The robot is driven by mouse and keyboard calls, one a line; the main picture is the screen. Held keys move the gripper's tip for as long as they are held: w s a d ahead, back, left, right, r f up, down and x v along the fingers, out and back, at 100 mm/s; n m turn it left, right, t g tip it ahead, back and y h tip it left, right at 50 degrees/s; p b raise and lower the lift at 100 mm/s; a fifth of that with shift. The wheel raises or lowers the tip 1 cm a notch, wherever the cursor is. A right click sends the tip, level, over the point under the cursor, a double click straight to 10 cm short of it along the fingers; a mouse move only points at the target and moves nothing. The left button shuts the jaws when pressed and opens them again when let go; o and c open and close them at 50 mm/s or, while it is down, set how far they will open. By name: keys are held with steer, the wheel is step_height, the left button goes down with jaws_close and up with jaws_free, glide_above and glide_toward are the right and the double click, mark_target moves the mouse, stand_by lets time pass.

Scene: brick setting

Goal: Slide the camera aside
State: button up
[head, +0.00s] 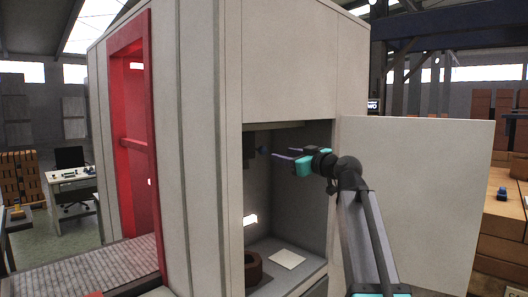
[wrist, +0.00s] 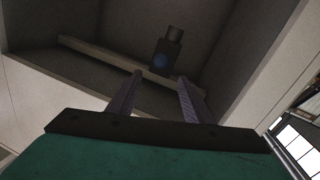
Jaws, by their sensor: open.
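The camera (wrist: 172,42) is a small dark box with a blue lens, mounted at a pale rail inside the open compartment. In the head view the dark camera (head: 249,146) shows at the compartment's upper left, its blue lens facing right. My gripper (head: 282,153) reaches into the compartment opening from the right. In the wrist view my gripper (wrist: 160,78) is open and empty, its two grey fingers pointing toward the camera. The camera lies beyond the fingertips, roughly in line with the gap between them. No contact is visible.
The rail (wrist: 105,56) runs across the compartment. An open door panel (head: 420,200) stands right of the opening. On the compartment floor are a brown ring-shaped object (head: 253,268) and a pale flat tile (head: 288,259). A red-framed opening (head: 143,145) is at the left.

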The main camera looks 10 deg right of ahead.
mark_target(266, 150)
steer(key=shift+w, duration=0.1)
steer(key=p+x, duration=0.4)
steer(key=x, duration=0.8)
steer(key=shift+p+x, duration=0.5)
steer(key=shift+x, duration=0.35)
jaws_close()
steer(key=shift+d+f, duration=0.1)
